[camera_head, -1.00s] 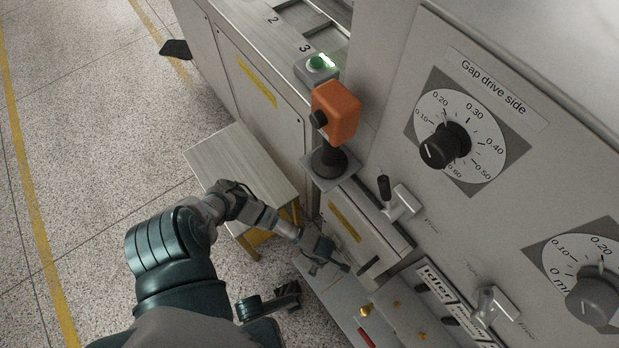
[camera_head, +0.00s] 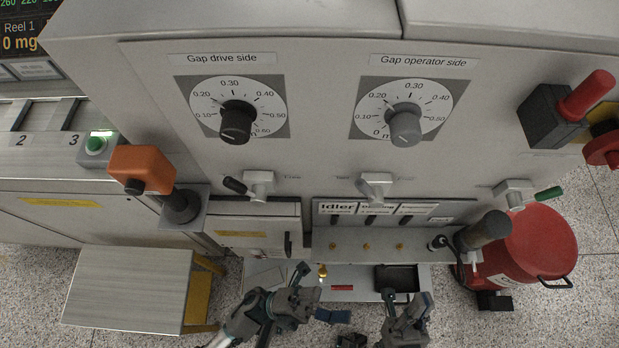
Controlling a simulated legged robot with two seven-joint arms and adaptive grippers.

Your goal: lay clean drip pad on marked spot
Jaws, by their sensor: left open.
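My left gripper (camera_head: 318,293) is over the low grey shelf (camera_head: 350,271) below the machine front, its fingers spread and nothing visible between them. My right gripper (camera_head: 406,299) is at the shelf's front right, just in front of a black tray (camera_head: 397,277); its two fingers stand apart and look empty. A flat pale grey sheet-like area (camera_head: 264,274) lies at the shelf's left, left of my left gripper. I cannot tell whether it is the drip pad. No marked spot can be made out; my grippers cover part of the shelf.
A small brass piece (camera_head: 323,271) and a red strip (camera_head: 342,287) are on the shelf. A grey-topped step (camera_head: 128,288) stands at left, a red drum (camera_head: 535,245) at right. An orange box on a post (camera_head: 142,168) and a dark cylinder (camera_head: 488,230) stick out.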

